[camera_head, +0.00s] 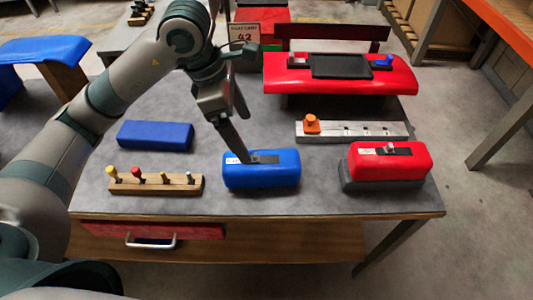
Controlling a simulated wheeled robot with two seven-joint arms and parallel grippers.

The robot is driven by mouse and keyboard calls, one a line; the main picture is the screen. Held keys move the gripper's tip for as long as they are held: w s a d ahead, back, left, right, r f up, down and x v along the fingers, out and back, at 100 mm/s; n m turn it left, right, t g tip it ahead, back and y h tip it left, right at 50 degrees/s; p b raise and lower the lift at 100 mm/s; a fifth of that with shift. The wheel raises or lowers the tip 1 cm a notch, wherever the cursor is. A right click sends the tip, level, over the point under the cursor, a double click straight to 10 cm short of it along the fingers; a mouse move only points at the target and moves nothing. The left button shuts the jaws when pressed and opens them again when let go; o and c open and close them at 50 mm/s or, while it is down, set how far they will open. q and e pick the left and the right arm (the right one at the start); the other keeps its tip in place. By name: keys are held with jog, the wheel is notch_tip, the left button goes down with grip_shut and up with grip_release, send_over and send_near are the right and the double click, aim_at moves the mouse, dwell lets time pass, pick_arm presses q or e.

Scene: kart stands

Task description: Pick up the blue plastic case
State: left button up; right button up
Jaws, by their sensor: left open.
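A blue plastic case (262,174) with rounded edges stands on the grey table near its front middle. It has a dark panel, a small latch-like piece and a white label on top. My left gripper (242,137) is open above and behind the case, with its fingers pointing down. One fingertip overlaps the top left of the case in the picture; I cannot tell whether it touches. No object shows between the fingers. My right gripper is out of view.
A flat blue block (155,135) and a wooden rack with several coloured pegs (155,185) lie to the left. A red case (390,161) on a dark base stands right. A grey bar with an orange knob (352,131) and a large red-topped stand (290,75) are behind.

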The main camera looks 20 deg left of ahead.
pick_arm(q)
jog(key=shift+w+r, duration=0.1)
jog(key=shift+w, duration=0.1)
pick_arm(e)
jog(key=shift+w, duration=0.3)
pick_arm(q)
jog(key=shift+s, duration=0.15)
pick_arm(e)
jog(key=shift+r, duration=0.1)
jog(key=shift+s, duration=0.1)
